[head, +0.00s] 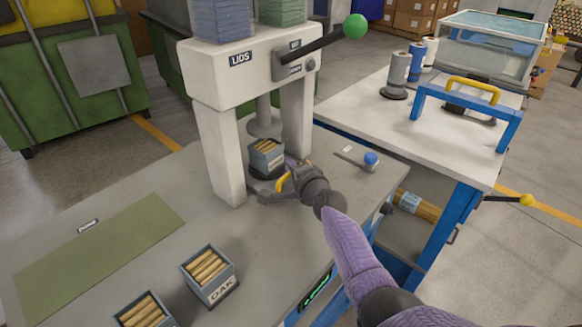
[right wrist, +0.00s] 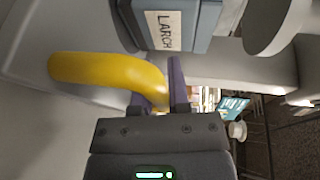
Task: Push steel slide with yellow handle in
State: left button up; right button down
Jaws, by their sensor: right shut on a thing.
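The yellow handle (head: 282,183) of the steel slide (head: 263,185) sits at the front of the white press, between its legs. Much of the slide is hidden by the press, the box and my gripper. A small grey-blue box of wooden pieces (head: 266,154) stands upright at the slide under the press; in the right wrist view its label reads LARCH. My right gripper (head: 289,178) is shut on the yellow handle. The right wrist view shows its purple fingers on either side of one end of the handle (right wrist: 108,70). My left gripper is not in view.
The white press (head: 222,75) carries stacked lids and a green-knobbed lever (head: 355,27). Two open boxes of wooden pieces, one marked OAK (head: 221,291), stand at the front. A green mat (head: 98,245) lies left, bare.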

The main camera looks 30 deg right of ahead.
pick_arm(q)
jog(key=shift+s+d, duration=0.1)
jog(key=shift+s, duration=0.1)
pick_arm(e)
jog(key=shift+r, duration=0.1)
jog(key=c, duration=0.6)
grip_release()
jog(key=shift+w+a, duration=0.15)
jog(key=shift+w, duration=0.05)
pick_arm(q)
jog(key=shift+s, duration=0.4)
pick_arm(e)
jog(key=shift+s, duration=0.15)
jog(key=r+p, duration=0.2)
jog(key=p, duration=0.3)
send_over(309, 211)
jog(key=shift+w+f, duration=0.15)
jog(key=shift+w, duration=0.15)
jog(key=shift+s, duration=0.4)
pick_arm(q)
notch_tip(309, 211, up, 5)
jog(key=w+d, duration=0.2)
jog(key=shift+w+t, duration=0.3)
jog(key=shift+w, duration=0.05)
